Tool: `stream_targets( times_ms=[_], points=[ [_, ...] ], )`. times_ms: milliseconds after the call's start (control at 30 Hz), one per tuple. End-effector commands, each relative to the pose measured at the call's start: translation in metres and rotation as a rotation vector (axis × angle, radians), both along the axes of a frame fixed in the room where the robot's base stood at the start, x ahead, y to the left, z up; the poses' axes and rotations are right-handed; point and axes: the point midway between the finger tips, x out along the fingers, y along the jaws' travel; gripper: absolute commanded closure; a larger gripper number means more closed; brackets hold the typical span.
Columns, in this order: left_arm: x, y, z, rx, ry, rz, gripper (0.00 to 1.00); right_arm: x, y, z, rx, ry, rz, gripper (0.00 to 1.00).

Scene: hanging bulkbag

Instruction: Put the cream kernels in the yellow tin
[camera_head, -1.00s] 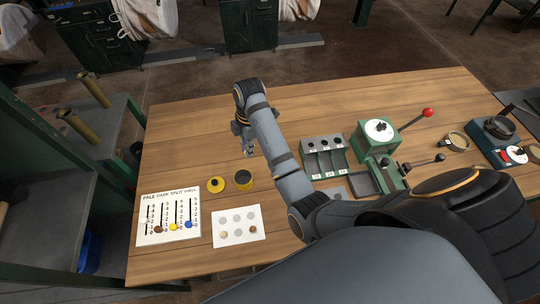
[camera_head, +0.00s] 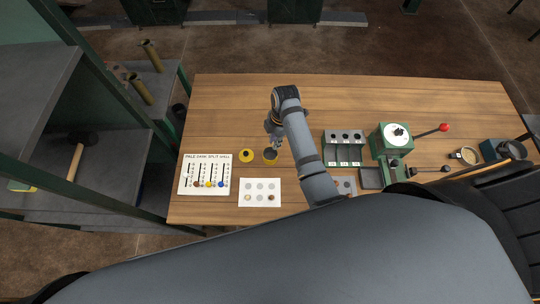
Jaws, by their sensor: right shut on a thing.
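The yellow tin (camera_head: 270,156) stands open on the wooden table, with its dark inside showing. A white sheet with grey spots (camera_head: 260,186) lies in front of the tin. A cream kernel (camera_head: 248,197) and a brown kernel (camera_head: 271,197) sit on its front row. My left gripper is out of view.
A board with coloured sliders (camera_head: 205,174) lies left of the sheet. A green compartment rack (camera_head: 344,148) and a green machine with a red-knobbed lever (camera_head: 390,140) stand to the right. The table's back left is clear. Grey shelving (camera_head: 150,95) stands beyond the left edge.

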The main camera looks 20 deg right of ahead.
Motion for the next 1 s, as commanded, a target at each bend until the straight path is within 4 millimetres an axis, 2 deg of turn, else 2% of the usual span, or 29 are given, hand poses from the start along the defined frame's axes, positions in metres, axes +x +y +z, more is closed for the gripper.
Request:
stream_targets(
  times_ms=[100,300,600,633,800,1000],
  points=[
    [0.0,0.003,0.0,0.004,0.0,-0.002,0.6,0.0,0.0,-0.016,0.0,0.002,0.0,0.92],
    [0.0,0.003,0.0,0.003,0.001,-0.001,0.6,0.0,-0.001,-0.033,-0.001,0.001,0.0,0.92],
    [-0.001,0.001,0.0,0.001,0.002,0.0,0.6,0.0,-0.001,-0.036,-0.001,-0.001,-0.001,0.92],
    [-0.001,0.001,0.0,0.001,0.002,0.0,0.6,0.0,-0.001,-0.036,-0.001,-0.001,-0.001,0.83],
    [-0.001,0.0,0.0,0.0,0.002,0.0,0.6,0.0,-0.001,-0.036,-0.001,-0.001,-0.001,0.59],
    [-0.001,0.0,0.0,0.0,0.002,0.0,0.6,0.0,0.0,-0.036,-0.001,0.0,-0.001,0.57]
  ],
)
